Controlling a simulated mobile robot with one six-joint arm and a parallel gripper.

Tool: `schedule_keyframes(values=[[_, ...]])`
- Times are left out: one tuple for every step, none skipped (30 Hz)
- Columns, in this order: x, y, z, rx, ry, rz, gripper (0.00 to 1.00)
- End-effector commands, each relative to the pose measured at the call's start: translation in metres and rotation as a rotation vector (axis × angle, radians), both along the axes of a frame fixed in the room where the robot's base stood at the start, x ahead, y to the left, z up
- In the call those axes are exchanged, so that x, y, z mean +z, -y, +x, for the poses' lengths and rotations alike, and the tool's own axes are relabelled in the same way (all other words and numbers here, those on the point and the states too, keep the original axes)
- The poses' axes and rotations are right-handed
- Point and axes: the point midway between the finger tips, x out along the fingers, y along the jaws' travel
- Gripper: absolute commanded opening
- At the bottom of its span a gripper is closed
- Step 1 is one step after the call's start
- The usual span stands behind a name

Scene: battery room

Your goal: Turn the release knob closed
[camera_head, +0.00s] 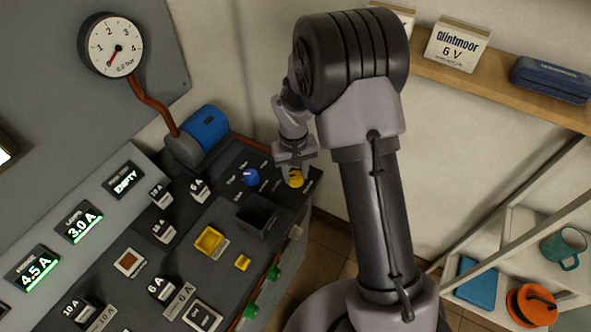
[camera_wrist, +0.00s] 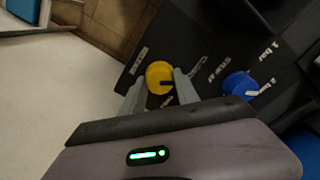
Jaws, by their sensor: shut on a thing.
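A round yellow knob (camera_head: 296,178) sits at the far right end of the dark control panel (camera_head: 215,215). It also shows in the wrist view (camera_wrist: 159,75), with a dark pointer mark toward the right and small labels around it. I cannot read these labels surely. My gripper (camera_head: 292,175) reaches down over the knob, and its fingers (camera_wrist: 160,88) are shut on the knob's two sides. A blue knob (camera_head: 251,176) stands to the left of it in the head view and to the right in the wrist view (camera_wrist: 239,85).
A gauge (camera_head: 110,46) reads 0.0 bar. Displays show "EMPTY" (camera_head: 124,180), 3.0 A and 4.5 A. A shelf (camera_head: 480,84) stands right of my arm.

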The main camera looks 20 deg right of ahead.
Motion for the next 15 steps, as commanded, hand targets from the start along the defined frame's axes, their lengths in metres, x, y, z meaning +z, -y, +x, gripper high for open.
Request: schedule_keyframes(values=[[0.0016,0.0001,0.0001,0.027,0.000,0.000,0.00],[0.0015,0.0001,0.0001,0.043,0.000,0.000,0.00],[0.0015,0.0001,0.0001,0.064,0.000,0.000,0.00],[0.0014,0.0001,0.0001,0.079,0.001,0.000,0.00],[0.0014,0.0001,0.0002,0.092,0.000,0.000,0.00],[0.0013,0.0001,0.0003,0.108,0.001,0.000,0.00],[0.0013,0.0001,0.0003,0.120,0.002,0.000,0.00],[0.0012,0.0002,0.0004,0.129,0.001,-0.001,0.00],[0.0011,0.0001,0.0004,0.141,0.002,-0.001,0.00],[0.0011,0.0002,0.0004,0.150,0.002,-0.001,0.00],[0.0010,0.0001,0.0004,0.156,0.002,-0.001,0.00],[0.0009,0.0002,0.0004,0.163,0.001,-0.001,0.00],[0.0009,0.0001,0.0005,0.168,0.002,-0.001,0.00],[0.0008,0.0002,0.0005,0.172,0.002,-0.001,0.00],[0.0007,0.0002,0.0004,0.177,0.002,-0.001,0.00]])
